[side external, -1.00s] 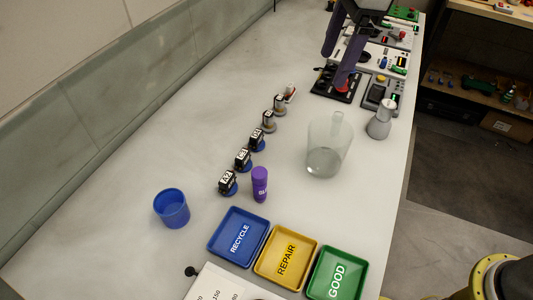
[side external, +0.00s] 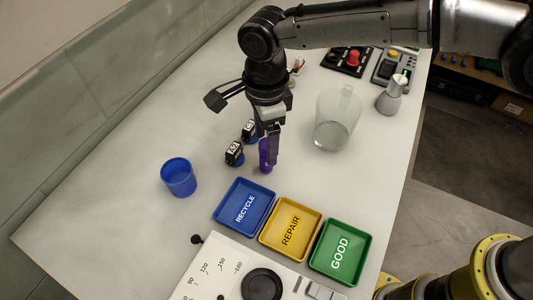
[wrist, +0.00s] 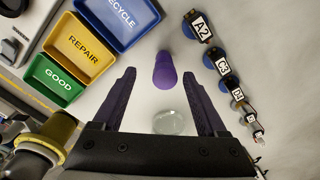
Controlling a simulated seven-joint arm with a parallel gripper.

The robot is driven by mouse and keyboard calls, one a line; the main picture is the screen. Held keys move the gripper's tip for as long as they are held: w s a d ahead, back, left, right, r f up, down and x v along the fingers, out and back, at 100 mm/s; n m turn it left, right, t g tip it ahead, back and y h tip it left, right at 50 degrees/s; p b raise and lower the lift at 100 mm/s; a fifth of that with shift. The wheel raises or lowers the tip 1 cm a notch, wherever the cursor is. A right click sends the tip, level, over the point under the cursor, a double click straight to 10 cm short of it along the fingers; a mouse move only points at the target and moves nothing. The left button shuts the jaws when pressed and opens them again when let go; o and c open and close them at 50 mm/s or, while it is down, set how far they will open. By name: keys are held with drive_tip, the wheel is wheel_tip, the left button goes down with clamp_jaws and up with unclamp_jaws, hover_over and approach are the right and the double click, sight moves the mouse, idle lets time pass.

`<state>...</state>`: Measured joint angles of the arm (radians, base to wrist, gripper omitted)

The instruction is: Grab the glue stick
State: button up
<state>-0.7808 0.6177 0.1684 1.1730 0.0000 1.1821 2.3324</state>
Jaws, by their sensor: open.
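The purple glue stick (side external: 265,156) stands upright on the white bench, behind the blue RECYCLE tray. My gripper (side external: 270,148) is above and around its place in the side external view, with a finger hiding part of it. In the wrist view the glue stick (wrist: 165,70) shows beyond the fingertips, between the lines of the two open purple fingers of my gripper (wrist: 158,75). It appears slightly nearer the right finger. Nothing is held. From these views I cannot tell whether a finger touches it.
Labelled servos (side external: 234,153) stand in a row left of the glue stick. A blue cup (side external: 178,177) is further left, a clear pitcher (side external: 335,120) to the right. The RECYCLE (side external: 219,205), REPAIR (side external: 262,236) and GOOD (side external: 313,259) trays stand in front.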

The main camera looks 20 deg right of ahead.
drive_tip(key=shift+w+d+f, duration=0.1)
drive_tip(key=shift+w+f, duration=0.1)
drive_tip(key=shift+f, duration=1.3)
drive_tip(key=shift+w+d+f, duration=0.1)
drive_tip(key=shift+w+f, duration=0.05)
drive_tip(key=shift+f, duration=1.3)
clamp_jaws()
